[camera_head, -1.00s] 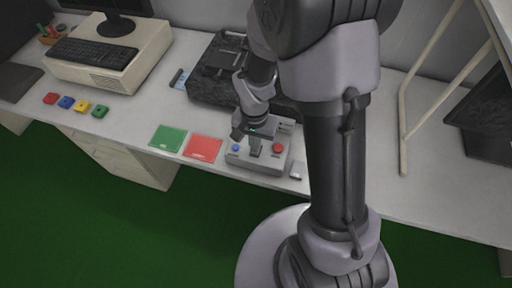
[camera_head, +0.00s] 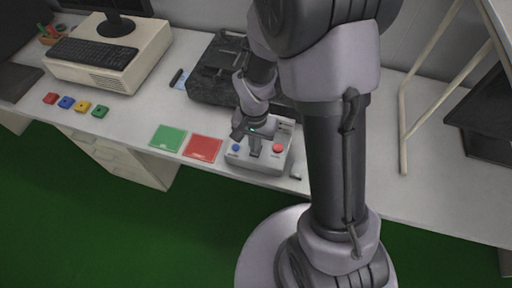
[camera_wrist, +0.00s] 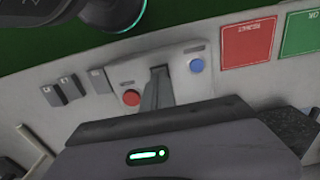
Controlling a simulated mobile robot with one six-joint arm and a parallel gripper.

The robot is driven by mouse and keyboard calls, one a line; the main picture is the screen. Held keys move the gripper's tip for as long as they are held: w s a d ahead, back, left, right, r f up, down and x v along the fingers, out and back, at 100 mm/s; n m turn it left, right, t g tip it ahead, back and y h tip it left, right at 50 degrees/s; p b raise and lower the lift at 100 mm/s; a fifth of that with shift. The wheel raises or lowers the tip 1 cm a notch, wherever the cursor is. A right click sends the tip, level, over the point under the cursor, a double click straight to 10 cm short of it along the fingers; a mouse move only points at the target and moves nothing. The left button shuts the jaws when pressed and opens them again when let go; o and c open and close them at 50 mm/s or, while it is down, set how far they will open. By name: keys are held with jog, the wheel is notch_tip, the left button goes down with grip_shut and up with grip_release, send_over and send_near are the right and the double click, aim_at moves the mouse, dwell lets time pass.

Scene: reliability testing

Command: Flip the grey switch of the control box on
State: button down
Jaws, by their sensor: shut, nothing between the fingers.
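The control box (camera_head: 239,161) is a light grey box near the table's front edge, with a blue button (camera_head: 236,148) and a red button (camera_head: 278,148) on top. My gripper (camera_head: 254,153) is shut and empty, pointing down over the middle of the box between the two buttons. In the wrist view the shut fingers (camera_wrist: 160,72) reach over the box (camera_wrist: 187,84), between its red button (camera_wrist: 131,97) and blue button (camera_wrist: 197,65). I cannot make out the grey switch or its position; the fingers cover the middle of the box. Whether they touch it is unclear.
A green card (camera_head: 167,138) and a red card (camera_head: 204,147) lie left of the box. A dark machine (camera_head: 212,85) stands behind it. Several colored blocks (camera_head: 67,102) and a keyboard (camera_head: 95,51) are further left. A small light block (camera_head: 296,174) sits right of the box.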

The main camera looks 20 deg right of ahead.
jog(key=shift+f+b, duration=0.85)
jog(key=shift+f, duration=0.05)
dwell(0.4)
notch_tip(320, 180, up, 7)
jog(key=p, duration=0.5)
dwell(0.4)
notch_tip(320, 180, up, 11)
jog(key=s+t, duration=0.1)
jog(key=t, duration=0.1)
jog(key=s+a+r+n+t+y, duration=0.2)
jog(key=s+a+r+t, duration=0.1)
jog(key=s+r, duration=0.9)
jog(key=shift+a+r+n+t, duration=0.25)
jog(key=shift+a+n+t, duration=0.15)
jog(key=shift+a, duration=0.05)
jog(key=shift+w, duration=0.1)
